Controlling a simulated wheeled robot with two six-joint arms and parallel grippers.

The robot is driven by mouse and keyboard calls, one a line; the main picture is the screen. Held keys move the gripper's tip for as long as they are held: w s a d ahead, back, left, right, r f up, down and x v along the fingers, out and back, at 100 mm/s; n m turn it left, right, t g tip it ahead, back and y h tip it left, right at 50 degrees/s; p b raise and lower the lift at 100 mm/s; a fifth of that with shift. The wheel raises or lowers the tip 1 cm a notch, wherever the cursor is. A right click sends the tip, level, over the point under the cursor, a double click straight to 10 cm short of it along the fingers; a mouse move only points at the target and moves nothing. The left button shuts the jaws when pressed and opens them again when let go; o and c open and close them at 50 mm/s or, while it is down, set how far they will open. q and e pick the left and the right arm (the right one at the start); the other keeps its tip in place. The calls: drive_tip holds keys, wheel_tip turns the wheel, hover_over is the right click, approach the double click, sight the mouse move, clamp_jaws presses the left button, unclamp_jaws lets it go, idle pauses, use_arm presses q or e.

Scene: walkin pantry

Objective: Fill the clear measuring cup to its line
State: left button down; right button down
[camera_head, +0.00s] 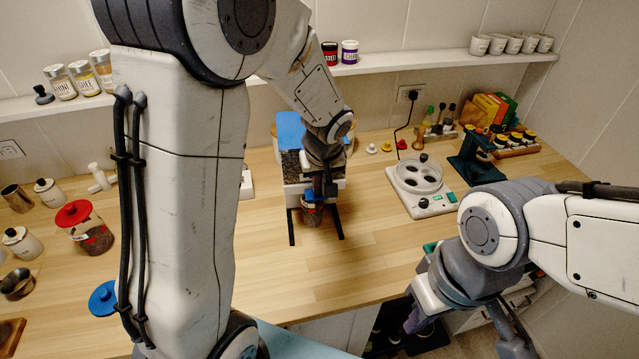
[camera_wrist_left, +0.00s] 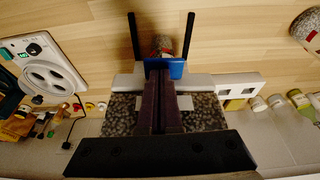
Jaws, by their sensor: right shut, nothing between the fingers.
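A dispenser (camera_head: 300,187) with a blue top stands at the back of the counter, and its speckled grain (camera_wrist_left: 120,120) shows in the left wrist view. A small cup-like vessel (camera_head: 310,215) with dark contents stands at its front, between two black rails. The vessel also shows in the left wrist view (camera_wrist_left: 162,44), partly behind a blue lever (camera_wrist_left: 176,69). I cannot make out its line or fill level. My left gripper (camera_wrist_left: 164,78) has its fingers together at the blue lever, seemingly touching it. My right gripper (camera_head: 420,318) is shut and empty, low before the counter.
A white device with round wells (camera_head: 420,187) and a green grinder-like stand (camera_head: 475,160) are right of the dispenser. A red-lidded jar (camera_head: 85,228) and a blue lid (camera_head: 104,298) lie left. The front middle counter (camera_head: 350,275) is clear.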

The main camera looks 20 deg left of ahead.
use_arm(q)
drive_tip(key=shift+s+f, duration=0.5)
drive_tip(key=shift+f, duration=0.4)
drive_tip(key=r+p, duration=0.1)
drive_tip(key=r, duration=0.1)
drive_tip(key=r+p, duration=0.1)
drive_tip(key=r, duration=0.1)
drive_tip(key=w+r+p, duration=0.1)
drive_tip(key=r, duration=0.1)
drive_tip(key=shift+d+r, duration=0.1)
drive_tip(key=shift+r, duration=0.05)
drive_tip(key=b+v, duration=0.1)
drive_tip(key=v, duration=0.8)
drive_tip(key=shift+r+b, duration=0.2)
drive_tip(key=shift+b, duration=0.15)
drive_tip(key=s+d+f+m+g+h+b, duration=0.1)
drive_tip(key=s+d+f+m, duration=0.2)
drive_tip(key=s, duration=0.4)
drive_tip(key=s+d+f+m+g+h+b, duration=0.1)
drive_tip(key=s+d+f+m, duration=0.3)
drive_tip(key=s, duration=0.4)
drive_tip(key=s+d+f+m+g+b, duration=0.1)
drive_tip(key=s+d+f+m, duration=0.2)
drive_tip(key=s+d+m, duration=0.2)
drive_tip(key=shift+s+d+f+m+h, duration=0.2)
drive_tip(key=shift+s+f+m+h, duration=0.15)
drive_tip(key=shift+s+m, duration=0.85)
